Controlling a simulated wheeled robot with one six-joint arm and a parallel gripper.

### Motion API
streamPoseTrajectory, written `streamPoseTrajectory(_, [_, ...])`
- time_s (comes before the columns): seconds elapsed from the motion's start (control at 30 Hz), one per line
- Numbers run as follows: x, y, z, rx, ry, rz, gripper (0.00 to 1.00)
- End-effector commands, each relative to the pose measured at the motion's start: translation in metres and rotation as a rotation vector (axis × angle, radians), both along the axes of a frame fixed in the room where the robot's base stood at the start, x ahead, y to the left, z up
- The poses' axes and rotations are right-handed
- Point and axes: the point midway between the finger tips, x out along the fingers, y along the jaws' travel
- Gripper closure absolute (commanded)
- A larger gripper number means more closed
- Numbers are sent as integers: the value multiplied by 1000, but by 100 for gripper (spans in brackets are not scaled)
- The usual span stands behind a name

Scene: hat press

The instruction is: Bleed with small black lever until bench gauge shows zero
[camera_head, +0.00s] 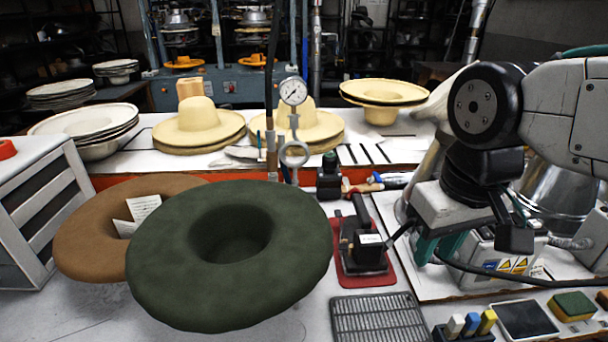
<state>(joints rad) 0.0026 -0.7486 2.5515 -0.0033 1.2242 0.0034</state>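The bench gauge (293,91) is a round white dial on a grey stem with a ring below, standing behind the green hat. Its needle is off-centre, but the reading is too small to tell. A black device (366,248) with an upright black handle sits on a red mat in front of the gauge, to its right. I cannot tell whether this handle is the small black lever. My gripper (433,247) points downward at the right, apart from the black device. Its fingers are partly hidden and I cannot tell whether they are open.
A dark green hat (170,260) covers the front left, overlapping a brown hat (80,245) with a paper tag. Straw hats (197,121) stand behind. A small dark bottle (329,182) stands near the gauge.

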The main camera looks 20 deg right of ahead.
Motion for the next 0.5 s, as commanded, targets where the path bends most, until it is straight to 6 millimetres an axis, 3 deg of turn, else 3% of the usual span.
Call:
streamPoseTrajectory(0.17, [36,0,8,2,18,-18,72])
streamPoseTrajectory(0.5, [150,-2,4,8,54,-77,72])
